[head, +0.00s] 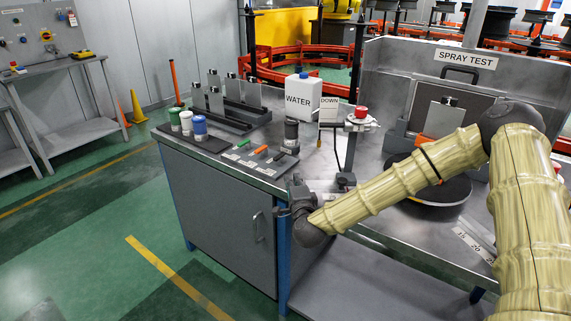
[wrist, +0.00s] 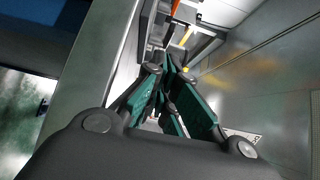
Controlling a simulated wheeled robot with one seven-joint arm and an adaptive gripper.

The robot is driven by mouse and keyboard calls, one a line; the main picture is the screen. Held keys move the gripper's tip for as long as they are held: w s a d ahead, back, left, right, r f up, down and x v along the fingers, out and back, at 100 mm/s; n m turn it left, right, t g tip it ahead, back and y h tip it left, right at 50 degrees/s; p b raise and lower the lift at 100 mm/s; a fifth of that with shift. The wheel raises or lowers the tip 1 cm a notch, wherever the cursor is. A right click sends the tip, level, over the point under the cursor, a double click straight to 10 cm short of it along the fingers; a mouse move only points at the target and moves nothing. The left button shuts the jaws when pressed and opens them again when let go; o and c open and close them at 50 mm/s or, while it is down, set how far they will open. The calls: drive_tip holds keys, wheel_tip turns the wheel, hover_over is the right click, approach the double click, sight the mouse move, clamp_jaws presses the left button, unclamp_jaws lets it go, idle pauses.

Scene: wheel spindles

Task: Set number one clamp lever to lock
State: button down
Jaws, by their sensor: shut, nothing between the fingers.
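My gripper (head: 299,190) is at the front edge of the steel bench, left of the spray test area, and is partly hidden by my arm. In the wrist view its dark green fingers (wrist: 172,66) are closed together and empty. Past the fingertips, a grey frame holds a small orange piece (wrist: 187,35), apart from the fingers as far as I can tell. In the head view an orange part (head: 440,120) shows by the upright panel (head: 446,113) in the spray test area, partly behind my arm. I cannot tell which part is the number one clamp lever or its setting.
A white WATER container (head: 302,97), a DOWN sign (head: 329,108) and a red button (head: 361,112) stand behind the gripper. Cups (head: 199,125), small tools (head: 261,150) and a plate rack (head: 232,108) occupy the bench's left. A round dark turntable (head: 438,200) lies under my arm.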

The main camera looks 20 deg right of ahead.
drive_tip(key=shift+s+a+r, duration=0.2)
drive_tip(key=shift+s+r, duration=0.65)
drive_tip(key=shift+r, duration=0.05)
drive_tip(key=w, duration=0.1)
drive_tip(key=w+f, duration=0.1)
drive_tip(key=w, duration=0.1)
drive_tip(key=shift+f, duration=0.15)
drive_tip(key=p, duration=0.1)
approach(284, 156)
drive_tip(key=w, duration=0.3)
drive_tip(key=shift+d+f, duration=0.1)
drive_tip(key=shift+d, duration=0.2)
drive_tip(key=shift+w+p, duration=0.3)
drive_tip(key=shift+w, duration=0.5)
drive_tip(key=shift+d, duration=0.1)
drive_tip(key=shift+a, duration=0.25)
drive_tip(key=shift+h+b, duration=0.3)
drive_tip(key=shift+m, duration=0.3)
